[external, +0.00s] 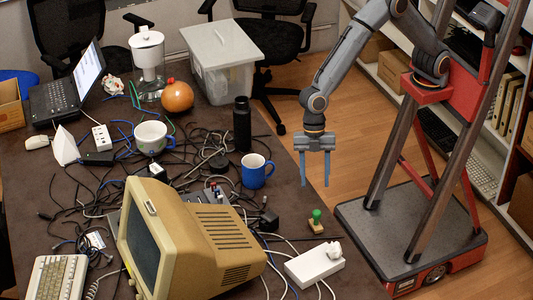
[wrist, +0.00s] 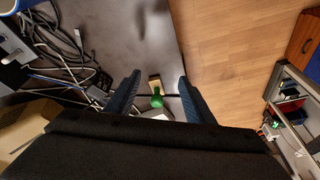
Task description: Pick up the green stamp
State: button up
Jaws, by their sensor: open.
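The green stamp (external: 316,222) stands upright near the right edge of the dark table (external: 345,270). It has a round green handle on a pale block. In the wrist view the green stamp (wrist: 156,98) shows between my two fingers, farther away than the fingertips. My gripper (external: 315,184) is open and empty, pointing down, above the table edge and higher than the stamp. In the wrist view my gripper (wrist: 158,80) has a finger on each side of the stamp, with nothing held.
A white box (external: 314,264) lies just in front of the stamp. A black adapter (external: 268,220), a blue mug (external: 256,171) and a beige monitor (external: 180,240) stand to its left amid tangled cables. Wooden floor (external: 290,140) is open beyond the table edge.

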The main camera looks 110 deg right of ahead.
aim_at(317, 220)
jog(key=w+a+n, duration=0.1)
jog(key=a, duration=0.1)
jog(key=w+a+f+n, duration=0.1)
jog(key=a, duration=0.1)
jog(key=w+a+f+n+y, duration=0.1)
jog(key=a, duration=0.2)
jog(key=shift+w, duration=0.4)
jog(key=x, duration=0.2)
jog(key=p+x, duration=0.1)
jog(key=x, duration=0.1)
jog(key=p+x, duration=0.1)
jog(key=x, duration=0.1)
jog(key=shift+s+a+f, duration=0.1)
jog(key=shift+s+a, duration=0.2)
jog(key=shift+s, duration=0.1)
jog(key=shift+w+a+f, duration=0.1)
jog(key=shift+a+f, duration=0.05)
jog(key=shift+f, duration=0.3)
grip_shut()
